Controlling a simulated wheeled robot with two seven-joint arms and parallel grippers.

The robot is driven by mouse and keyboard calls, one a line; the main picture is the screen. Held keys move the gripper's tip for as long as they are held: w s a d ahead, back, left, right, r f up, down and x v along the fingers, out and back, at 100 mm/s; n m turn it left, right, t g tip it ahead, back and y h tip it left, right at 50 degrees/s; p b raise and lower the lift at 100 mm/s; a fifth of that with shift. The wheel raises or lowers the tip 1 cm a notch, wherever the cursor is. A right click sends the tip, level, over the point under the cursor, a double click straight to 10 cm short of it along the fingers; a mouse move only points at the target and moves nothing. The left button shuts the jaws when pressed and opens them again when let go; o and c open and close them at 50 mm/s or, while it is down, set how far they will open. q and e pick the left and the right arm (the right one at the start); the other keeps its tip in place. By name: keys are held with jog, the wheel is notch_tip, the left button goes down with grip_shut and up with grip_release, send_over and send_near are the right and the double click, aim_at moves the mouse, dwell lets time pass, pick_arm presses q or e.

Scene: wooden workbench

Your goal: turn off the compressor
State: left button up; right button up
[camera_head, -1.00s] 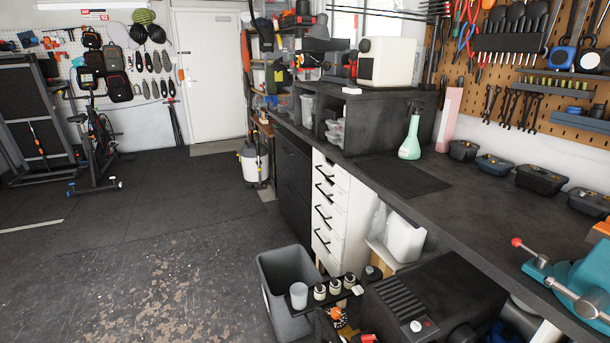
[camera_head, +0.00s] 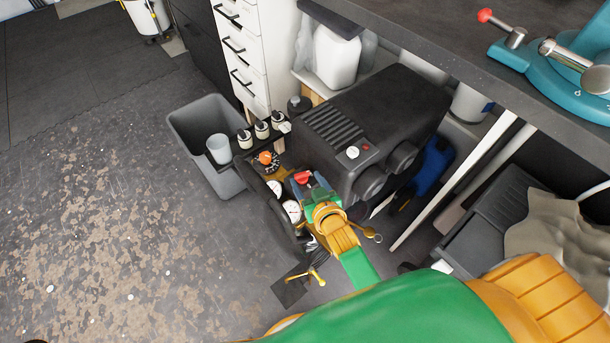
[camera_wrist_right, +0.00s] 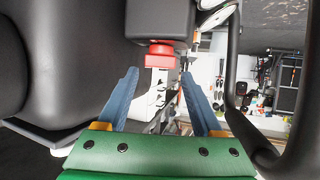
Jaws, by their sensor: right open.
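The compressor (camera_head: 385,118) is a black machine under the workbench, with a round white knob (camera_head: 353,152) and dial gauges (camera_head: 291,210) at its front end. A red switch knob (camera_head: 302,177) shows just beyond my right gripper (camera_head: 311,181). In the right wrist view the red knob (camera_wrist_right: 159,56) sits below a dark box, ahead of and between the two blue fingers of the right gripper (camera_wrist_right: 159,84). The fingers are apart with nothing held; I cannot tell whether they touch the knob. My left gripper is out of view.
A grey bin (camera_head: 211,125) stands left of the compressor. A teal vise (camera_head: 560,68) is on the bench above right. A black hose or handle bar (camera_wrist_right: 234,90) runs close to the right finger in the wrist view. The floor at left is clear.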

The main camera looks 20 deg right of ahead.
aim_at(302, 173)
jog(key=x, duration=0.3)
jog(key=shift+f+b, duration=0.15)
jog(key=shift+b, duration=0.25)
grip_shut()
jog(key=shift+d+r+n+y+p, duration=0.1)
jog(key=shift+r+n+y+p, duration=0.35)
jog(key=shift+p, duration=0.35)
jog(key=shift+d+f+n+y+p, duration=0.1)
jog(key=shift+n+y+p, duration=0.2)
jog(key=shift+n+y, duration=0.3)
jog(key=shift+w+f+n+y, duration=0.1)
jog(key=shift+n+y, duration=0.25)
jog(key=shift+y, duration=0.1)
jog(key=shift+f+n+g+y, duration=0.1)
jog(key=shift+n+g+y, duration=0.45)
jog(key=shift+y, duration=0.25)
grip_release()
